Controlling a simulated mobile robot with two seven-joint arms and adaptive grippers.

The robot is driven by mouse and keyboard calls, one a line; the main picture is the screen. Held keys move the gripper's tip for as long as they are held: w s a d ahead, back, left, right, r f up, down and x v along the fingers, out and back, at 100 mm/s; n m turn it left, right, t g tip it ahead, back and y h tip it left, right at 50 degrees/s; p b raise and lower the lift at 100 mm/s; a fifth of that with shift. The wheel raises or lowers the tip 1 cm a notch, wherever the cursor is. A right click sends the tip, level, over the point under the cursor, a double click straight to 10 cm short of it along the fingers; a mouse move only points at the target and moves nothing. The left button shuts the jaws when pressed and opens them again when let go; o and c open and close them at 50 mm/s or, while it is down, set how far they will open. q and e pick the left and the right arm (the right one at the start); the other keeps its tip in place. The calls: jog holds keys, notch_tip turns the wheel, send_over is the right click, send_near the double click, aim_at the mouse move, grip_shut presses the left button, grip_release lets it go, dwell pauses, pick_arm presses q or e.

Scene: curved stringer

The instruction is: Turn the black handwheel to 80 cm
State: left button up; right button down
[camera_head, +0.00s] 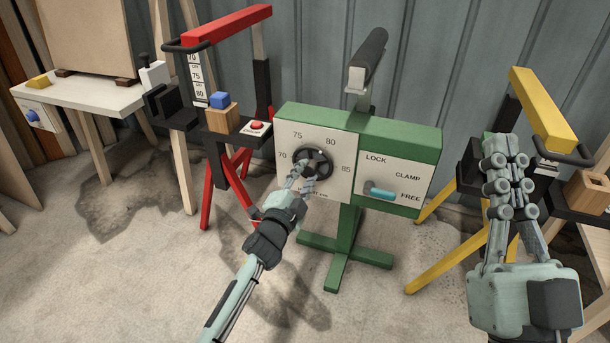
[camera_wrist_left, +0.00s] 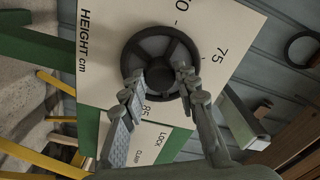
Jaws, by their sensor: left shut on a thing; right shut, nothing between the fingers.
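The black handwheel (camera_head: 326,158) sits on the white scale plate (camera_head: 287,135) of the green stand, with marks 70, 75, 80 and 85 around it. It also shows in the left wrist view (camera_wrist_left: 160,34), next to "HEIGHT cm". My left gripper (camera_head: 308,173) is shut on the handwheel, its fingers on either side of the hub (camera_wrist_left: 160,73). I cannot clearly make out a pointer on the wheel. My right gripper (camera_head: 516,165) is shut and empty, in front of the yellow stand, apart from the handwheel.
A teal-handled lever (camera_head: 380,191) sits on the LOCK, CLAMP, FREE plate, lying towards FREE. A red stand (camera_head: 232,22) with a red button (camera_head: 257,125) is at the left. A yellow stand (camera_head: 543,108) is at the right. A white table (camera_head: 75,92) stands far left.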

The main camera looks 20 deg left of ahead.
pick_arm(q)
jog(key=shift+m, duration=0.5)
jog(key=o, duration=1.2)
jog(key=shift+c, duration=0.2)
jog(key=s, duration=1.2)
jog(key=shift+a, duration=0.2)
jog(key=shift+r, duration=0.1)
